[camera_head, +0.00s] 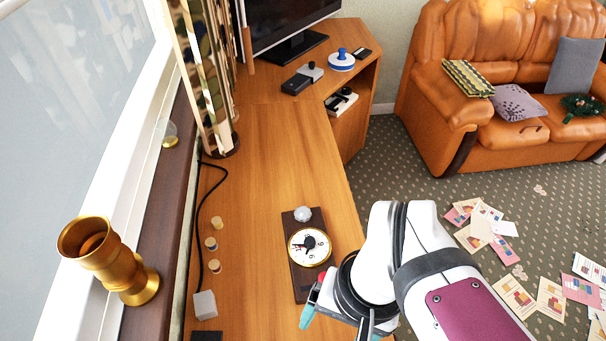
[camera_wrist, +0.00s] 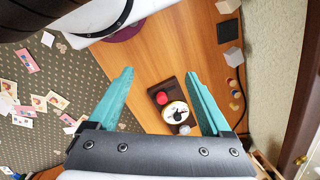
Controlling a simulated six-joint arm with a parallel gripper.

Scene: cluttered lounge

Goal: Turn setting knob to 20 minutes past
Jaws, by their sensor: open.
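A clock-like device on a dark wooden board (camera_head: 301,283) lies on the desk. Its white dial (camera_head: 318,254) has a gold rim, numerals and a dark centre piece. A silver-grey round knob (camera_head: 303,213) sits at the board's far end, and a red button (camera_wrist: 161,98) at the near end. The dial also shows in the wrist view (camera_wrist: 176,112). Which part is the setting knob, and its exact setting, I cannot tell. My gripper (camera_wrist: 159,73) is open and empty, its teal fingers apart on either side of the device in the wrist view, not touching it.
The wooden desk (camera_head: 265,150) is clear beyond the device. Small wooden pegs (camera_head: 211,243), a grey cube (camera_head: 205,304) and a black cable (camera_head: 198,205) lie to its left. A brass goblet (camera_head: 110,260) stands on the sill. Papers (camera_head: 515,298) litter the carpet at right.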

